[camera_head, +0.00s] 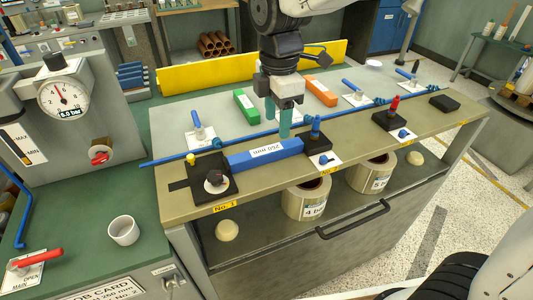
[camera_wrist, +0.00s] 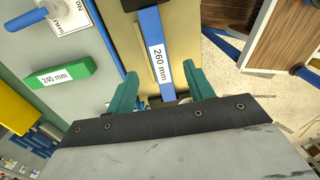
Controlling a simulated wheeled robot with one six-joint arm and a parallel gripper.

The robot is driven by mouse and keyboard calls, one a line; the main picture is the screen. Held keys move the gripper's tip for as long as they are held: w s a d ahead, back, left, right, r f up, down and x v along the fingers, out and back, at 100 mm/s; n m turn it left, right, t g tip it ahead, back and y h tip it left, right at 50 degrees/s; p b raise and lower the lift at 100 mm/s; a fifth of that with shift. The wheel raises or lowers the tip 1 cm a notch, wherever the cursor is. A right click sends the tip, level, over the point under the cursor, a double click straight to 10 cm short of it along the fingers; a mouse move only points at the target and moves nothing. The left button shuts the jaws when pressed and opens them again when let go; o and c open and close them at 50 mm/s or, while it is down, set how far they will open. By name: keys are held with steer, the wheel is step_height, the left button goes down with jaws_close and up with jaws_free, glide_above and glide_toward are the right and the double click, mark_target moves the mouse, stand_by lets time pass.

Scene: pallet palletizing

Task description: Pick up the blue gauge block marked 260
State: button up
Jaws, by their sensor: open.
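The blue gauge block (camera_head: 265,152) is a long bar with a white label. It lies on the tan front strip of the bench, between a black block with a round knob and a black block with a blue fitting. In the wrist view the blue gauge block (camera_wrist: 160,55) reads "260 mm" and extends between and beyond my fingers. My gripper (camera_head: 279,120) has teal fingers and is at the block's right part in the head view. In the wrist view my gripper (camera_wrist: 163,88) is open, with one finger on each side of the block and visible gaps. Contact cannot be told.
A green block (camera_head: 245,105) marked 240 mm and an orange block (camera_head: 321,91) lie behind on the grey top. A blue pipe (camera_head: 240,138) runs along the bench behind the 260 block. A black knobbed block (camera_head: 212,180) stands left, another black block (camera_head: 322,148) right.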

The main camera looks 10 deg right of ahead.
mark_target(275, 147)
step_height(275, 147, down, 7)
steer(key=shift+w+a+f, duration=0.1)
steer(key=shift+w+f, duration=0.05)
steer(key=shift+c, duration=0.3)
jaws_close()
